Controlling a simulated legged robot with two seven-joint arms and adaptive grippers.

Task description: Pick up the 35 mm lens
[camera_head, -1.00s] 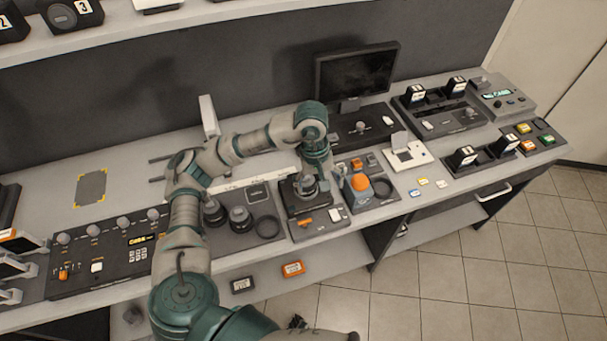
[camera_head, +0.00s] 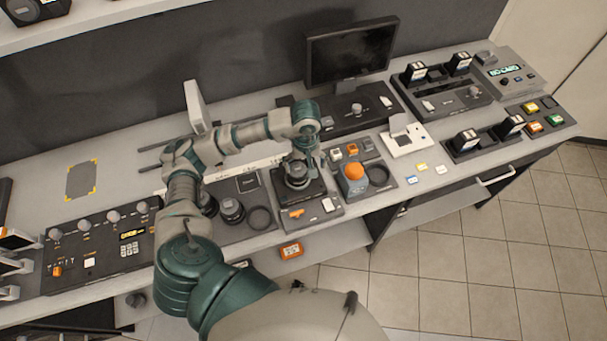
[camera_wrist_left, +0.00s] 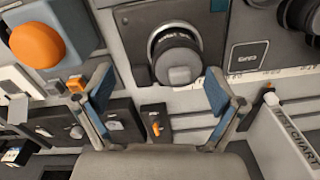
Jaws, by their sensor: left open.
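A dark lens with a grey cap (camera_head: 297,172) sits upright on a black square base on the bench; its marking is not readable. The same lens shows in the left wrist view (camera_wrist_left: 178,58), ahead of the fingers. My left gripper (camera_head: 303,158) is just above it, pointing down, and partly hides it. In the left wrist view the gripper (camera_wrist_left: 160,90) is open, with blue-padded fingers spread on both sides below the lens, holding nothing. Two more dark lenses, one at the front (camera_head: 232,210), stand on a tray to the left. My right gripper is not seen.
An orange dome (camera_head: 354,171) on a grey block stands close to the right of the lens. A monitor (camera_head: 350,52) stands behind. A control panel (camera_head: 100,245) is at left. An orange-marked box (camera_head: 291,250) lies on the lower shelf. Bare bench surrounds a grey mat (camera_head: 81,181).

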